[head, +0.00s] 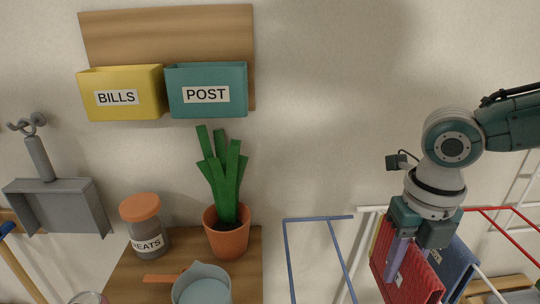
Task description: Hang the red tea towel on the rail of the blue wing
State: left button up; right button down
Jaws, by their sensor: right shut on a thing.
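The red tea towel (422,283) hangs at the lower right, among the white bars of a drying rack. My right gripper (406,262) points down at its upper part and is shut on it. The fingers partly cover the towel, and its lower end runs out of the picture. The blue wing (321,218) of the rack is the thin blue frame to the left of the towel. Its visible rails are bare, and its lower part is cut off. My left gripper is not in view.
A blue cloth (457,268) hangs right behind the red towel, and a yellowish edge shows at its left. The red wing (508,228) is at the right. A potted plant (228,238), a jar (147,230) and a grey-blue pot (203,287) stand left.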

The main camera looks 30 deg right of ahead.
jog(key=shift+w+a+f+b, duration=0.1)
jog(key=shift+w+a+b, duration=1.15)
jog(key=shift+a, duration=1)
jog(key=shift+w+a+b, duration=1)
jog(key=shift+w+a, duration=0.55)
jog(key=shift+a, duration=0.7)
jog(key=shift+w+a+f+b, duration=0.1)
jog(key=shift+w+a+b, duration=1.15)
jog(key=shift+a, duration=1)
notch_tip(320, 180, down, 2)
jog(key=shift+d+f+b, duration=0.1)
jog(key=shift+f+b, duration=0.05)
jog(key=shift+b, duration=0.35)
notch_tip(320, 180, down, 11)
jog(key=b, duration=0.7)
jog(key=c, duration=0.6)
grip_release()
jog(key=shift+w, duration=0.1)
